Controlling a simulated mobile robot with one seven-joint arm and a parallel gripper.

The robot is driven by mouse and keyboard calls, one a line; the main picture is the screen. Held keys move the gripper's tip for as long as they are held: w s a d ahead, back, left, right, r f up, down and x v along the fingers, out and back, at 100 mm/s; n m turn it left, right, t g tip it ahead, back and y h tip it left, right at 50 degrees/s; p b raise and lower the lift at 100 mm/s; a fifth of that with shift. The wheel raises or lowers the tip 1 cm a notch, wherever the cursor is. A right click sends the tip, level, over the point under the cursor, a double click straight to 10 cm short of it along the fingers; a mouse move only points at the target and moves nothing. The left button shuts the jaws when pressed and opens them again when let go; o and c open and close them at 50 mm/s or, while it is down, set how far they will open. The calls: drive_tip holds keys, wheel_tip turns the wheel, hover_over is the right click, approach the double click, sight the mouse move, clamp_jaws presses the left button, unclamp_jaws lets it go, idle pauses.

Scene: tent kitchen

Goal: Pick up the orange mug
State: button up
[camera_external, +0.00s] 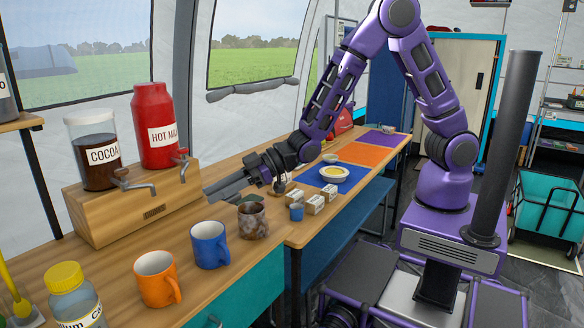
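The orange mug (157,279) stands upright on the wooden counter, at the near left, with its handle toward the lower right. My gripper (208,190) is above the counter, up and to the right of the orange mug, and clear of it. It points left, toward the drink dispensers. The fingers look close together, but I cannot tell from this side angle whether they are open or shut. I see nothing held in them.
A blue mug (210,244) and a brown mottled mug (252,220) stand right of the orange mug. A jar with a yellow lid (73,293) stands to its left. Cocoa (92,151) and hot milk (155,127) dispensers stand behind on a wooden block (133,208).

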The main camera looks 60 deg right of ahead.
drive_tip(key=s+a+f+n+g+y, duration=0.1)
drive_tip(key=s+a+f+n+g, duration=0.15)
drive_tip(key=s, duration=0.35)
drive_tip(key=s+a+f+n+g+y, duration=0.1)
drive_tip(key=s+a+f+g, duration=0.15)
drive_tip(key=s, duration=0.25)
approach(176, 292)
drive_tip(key=shift+m+t, duration=0.25)
drive_tip(key=shift+t, duration=0.05)
drive_tip(key=a+f, duration=0.1)
drive_tip(key=w+a+f, duration=0.1)
drive_tip(key=a+f, duration=0.1)
drive_tip(key=shift+a+b, duration=0.15)
drive_tip(key=shift+b, duration=0.2)
drive_tip(key=shift+x, duration=3)
drive_tip(key=shift+r, duration=0.1)
clamp_jaws()
